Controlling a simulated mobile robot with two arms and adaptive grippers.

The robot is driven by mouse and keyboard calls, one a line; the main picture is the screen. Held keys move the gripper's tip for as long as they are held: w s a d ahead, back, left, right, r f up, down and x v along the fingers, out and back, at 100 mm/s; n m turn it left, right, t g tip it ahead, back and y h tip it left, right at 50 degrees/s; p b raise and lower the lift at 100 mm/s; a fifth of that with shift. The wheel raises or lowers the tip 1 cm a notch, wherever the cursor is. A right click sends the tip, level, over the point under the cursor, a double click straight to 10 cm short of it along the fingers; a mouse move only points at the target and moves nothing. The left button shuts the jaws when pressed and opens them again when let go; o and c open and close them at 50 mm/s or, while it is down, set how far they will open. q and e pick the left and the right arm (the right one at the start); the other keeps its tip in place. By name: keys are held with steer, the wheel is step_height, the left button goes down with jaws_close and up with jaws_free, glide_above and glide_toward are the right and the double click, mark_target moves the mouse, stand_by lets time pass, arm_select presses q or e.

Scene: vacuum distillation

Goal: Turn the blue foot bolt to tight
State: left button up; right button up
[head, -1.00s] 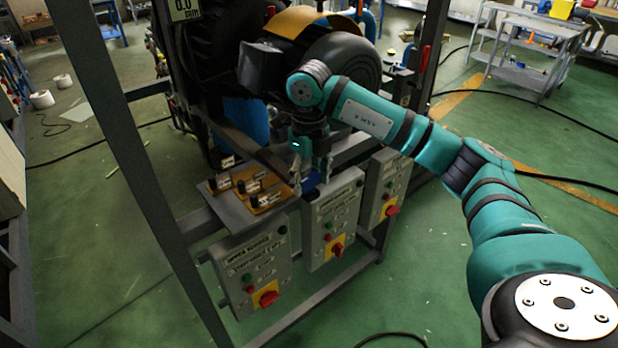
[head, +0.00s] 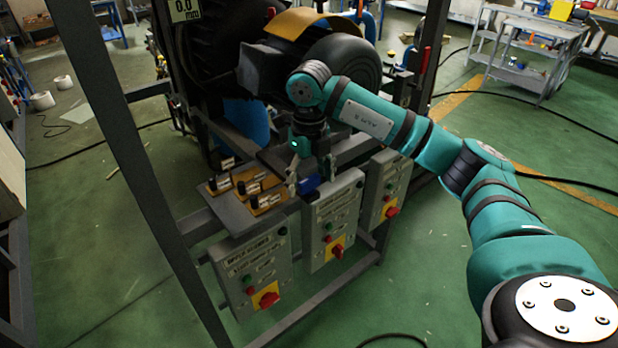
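My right gripper (head: 310,178) points down at the frame's shelf, just behind the middle control box. Its fingers look spread apart. A small blue piece (head: 308,185) shows low between the fingertips, beside the box's top left edge. It may be the blue foot bolt, but its shape is too small to make out. I cannot tell whether the fingers touch it. My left gripper is not in view.
Grey control boxes with red knobs, such as the left one (head: 254,272), hang on the frame front. A plate with several small clamp-like parts (head: 246,190) lies left of the gripper. A dark round machine (head: 343,65) stands behind the arm.

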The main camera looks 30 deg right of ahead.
mark_target(310, 178)
step_height(310, 178, up, 12)
stand_by(0.7)
steer(key=shift+s+f, duration=0.1)
stand_by(0.5)
